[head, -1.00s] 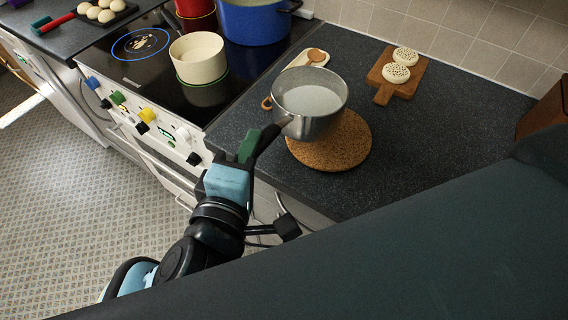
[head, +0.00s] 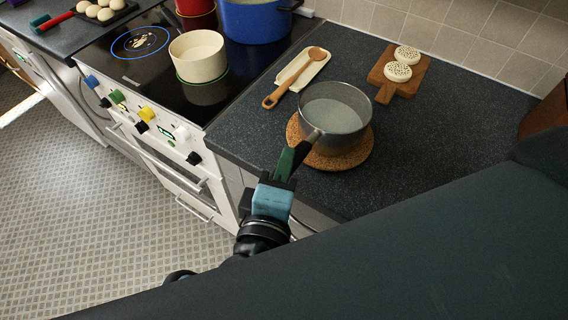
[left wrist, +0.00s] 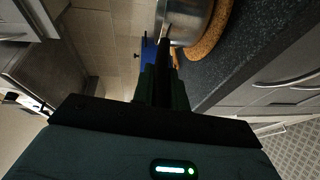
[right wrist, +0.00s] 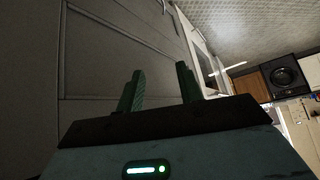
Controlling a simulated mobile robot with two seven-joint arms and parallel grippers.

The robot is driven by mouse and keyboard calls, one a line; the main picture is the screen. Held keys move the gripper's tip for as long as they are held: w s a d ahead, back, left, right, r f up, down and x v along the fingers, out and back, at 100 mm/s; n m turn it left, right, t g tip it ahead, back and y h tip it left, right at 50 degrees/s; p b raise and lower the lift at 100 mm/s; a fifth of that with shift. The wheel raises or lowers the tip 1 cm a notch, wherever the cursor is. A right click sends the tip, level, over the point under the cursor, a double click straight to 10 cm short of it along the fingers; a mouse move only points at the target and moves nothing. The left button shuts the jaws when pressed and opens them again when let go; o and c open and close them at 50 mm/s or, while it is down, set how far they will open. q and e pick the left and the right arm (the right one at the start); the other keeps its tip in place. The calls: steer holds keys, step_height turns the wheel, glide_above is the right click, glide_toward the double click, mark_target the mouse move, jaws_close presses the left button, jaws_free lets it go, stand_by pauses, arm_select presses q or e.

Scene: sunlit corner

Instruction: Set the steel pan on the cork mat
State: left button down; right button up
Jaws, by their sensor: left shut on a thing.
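The steel pan (head: 336,112), with light contents and a dark handle, is upright over the cork mat (head: 350,161), covering most of it. Cork shows at the pan's left and front. In the left wrist view the pan (left wrist: 190,20) is right against the mat (left wrist: 209,38); I cannot tell whether it rests on it or hovers just above. My left gripper (head: 286,166) is shut on the pan's handle, at the counter's front edge. My right gripper (right wrist: 160,85) is open and empty in the right wrist view, facing grey cabinet fronts.
A wooden spoon (head: 290,84) on a pale rest (head: 303,70) lies behind and left of the pan. A wooden board (head: 385,92) with two round crumpets stands behind right. The stove at left holds a cream pot (head: 198,58) and a blue pot (head: 255,22). Counter right of the mat is clear.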

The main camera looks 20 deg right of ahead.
arm_select(q)
steer(key=shift+f, duration=0.1)
stand_by(0.3)
steer(key=c, duration=1.4)
jaws_free()
steer(key=shift+f, duration=0.1)
